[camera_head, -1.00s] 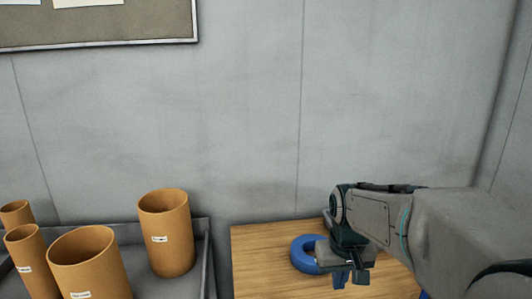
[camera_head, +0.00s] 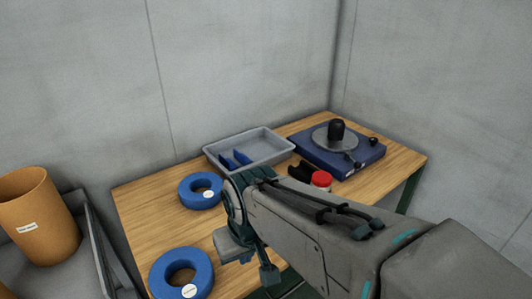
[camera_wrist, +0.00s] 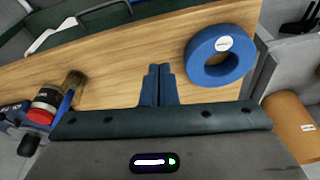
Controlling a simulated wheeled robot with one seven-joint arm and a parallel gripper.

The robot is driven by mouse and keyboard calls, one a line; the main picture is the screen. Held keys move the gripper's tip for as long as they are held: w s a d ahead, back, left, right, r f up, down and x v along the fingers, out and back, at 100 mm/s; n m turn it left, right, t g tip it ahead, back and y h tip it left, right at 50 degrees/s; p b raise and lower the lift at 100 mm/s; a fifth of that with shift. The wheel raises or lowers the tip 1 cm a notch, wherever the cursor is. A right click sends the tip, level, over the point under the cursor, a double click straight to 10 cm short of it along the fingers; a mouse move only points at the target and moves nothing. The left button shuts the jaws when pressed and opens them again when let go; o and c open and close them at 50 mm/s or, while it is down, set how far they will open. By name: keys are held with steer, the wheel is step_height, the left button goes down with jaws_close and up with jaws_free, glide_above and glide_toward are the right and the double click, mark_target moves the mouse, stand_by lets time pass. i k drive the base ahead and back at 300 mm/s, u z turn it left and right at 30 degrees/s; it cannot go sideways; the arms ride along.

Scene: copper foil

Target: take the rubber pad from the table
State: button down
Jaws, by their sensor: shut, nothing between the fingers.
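I cannot make out anything that is clearly a rubber pad on the wooden table (camera_head: 140,215). A black object (camera_head: 300,171) lies beside a red-capped jar (camera_head: 321,180), partly behind my arm; its kind is unclear. In the wrist view the red-capped jar (camera_wrist: 42,106) and a brush (camera_wrist: 72,84) lie left of my gripper (camera_wrist: 160,70). The gripper is shut and empty above the table, its blue fingers pointing at bare wood. A blue ring (camera_wrist: 220,73) with a white label lies to its right. My arm hides the table's front right part in the head view.
Two blue rings lie on the table's left side, one farther back (camera_head: 186,196) and one nearer (camera_head: 160,285). A grey tray (camera_head: 250,133) holds blue pieces. A blue device (camera_head: 345,160) stands at the back right. An orange tube (camera_head: 35,215) stands left.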

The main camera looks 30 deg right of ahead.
mark_target(305, 173)
steer(key=k, duration=0.5)
steer(key=z, duration=2.5)
steer(key=i, duration=1.7)
steer(key=u, duration=2.85)
steer(key=i, duration=0.5)
steer(key=z, duration=0.05)
